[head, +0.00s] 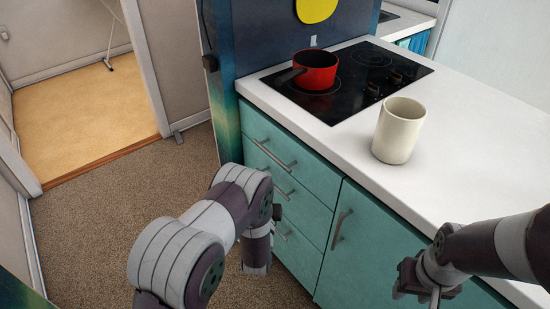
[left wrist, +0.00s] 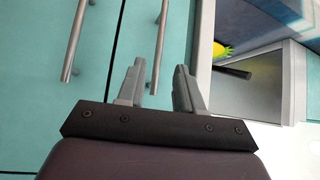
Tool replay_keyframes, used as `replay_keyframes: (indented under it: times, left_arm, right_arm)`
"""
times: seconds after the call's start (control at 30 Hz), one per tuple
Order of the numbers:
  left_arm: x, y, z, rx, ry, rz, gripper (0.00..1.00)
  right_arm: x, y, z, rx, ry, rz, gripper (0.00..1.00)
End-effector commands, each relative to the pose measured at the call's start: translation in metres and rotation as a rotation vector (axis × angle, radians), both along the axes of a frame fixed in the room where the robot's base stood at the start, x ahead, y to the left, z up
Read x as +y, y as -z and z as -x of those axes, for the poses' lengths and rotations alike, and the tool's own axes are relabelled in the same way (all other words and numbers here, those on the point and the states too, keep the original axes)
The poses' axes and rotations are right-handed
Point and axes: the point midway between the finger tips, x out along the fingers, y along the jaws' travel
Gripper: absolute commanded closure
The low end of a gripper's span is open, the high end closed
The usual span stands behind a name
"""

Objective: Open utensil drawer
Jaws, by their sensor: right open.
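A stack of teal drawers (head: 312,176) is under the white counter, all shut. The top drawer's bar handle (head: 272,154) shows in the head view. In the left wrist view, which is rolled sideways, the top handle (left wrist: 161,40) and a lower handle (left wrist: 75,40) run up the picture. My left gripper (left wrist: 159,67) is open, and the top handle's end appears between its fingers; I cannot tell the depth or any contact. In the head view my left arm mostly hides that gripper. My right gripper (head: 420,288) is open and empty, in front of the cabinet on the right.
A teal cabinet door (head: 365,250) with an upright handle (head: 340,229) is right of the drawers. A cream mug (head: 399,130) stands on the white counter (head: 455,130). A red pot (head: 316,70) sits on the black cooktop (head: 350,88). Brown carpet (head: 110,220) is free at left.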

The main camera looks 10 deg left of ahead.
Motion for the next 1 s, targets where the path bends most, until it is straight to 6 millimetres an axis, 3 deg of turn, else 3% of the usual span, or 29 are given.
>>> replay_keyframes:
  times: [0.2, 0.4, 0.77, 0.8, 0.9, 1.0]
  left_arm:
    - [0.008, -0.007, -0.056, -0.003, 0.000, 0.004, 0.64]
    - [0.012, -0.012, -0.093, 0.000, 0.002, 0.004, 0.64]
    - [0.014, -0.015, -0.105, 0.001, 0.002, 0.004, 0.64]
    - [0.014, -0.015, -0.105, 0.001, 0.002, 0.004, 0.68]
    - [0.014, -0.015, -0.104, 0.001, 0.002, 0.004, 1.00]
    - [0.014, -0.015, -0.104, 0.001, 0.002, 0.004, 1.00]
  right_arm:
    - [0.000, 0.006, 0.000, 0.000, 0.000, 0.000, 0.57]
    - [0.000, 0.009, 0.000, 0.000, 0.000, 0.000, 0.57]
    - [0.000, 0.009, 0.000, 0.000, 0.000, 0.000, 0.57]
    - [0.000, 0.009, 0.000, 0.000, 0.000, 0.000, 0.57]
    - [0.000, 0.009, 0.000, 0.000, 0.000, 0.000, 0.57]
    - [0.000, 0.009, 0.000, 0.000, 0.000, 0.000, 0.57]
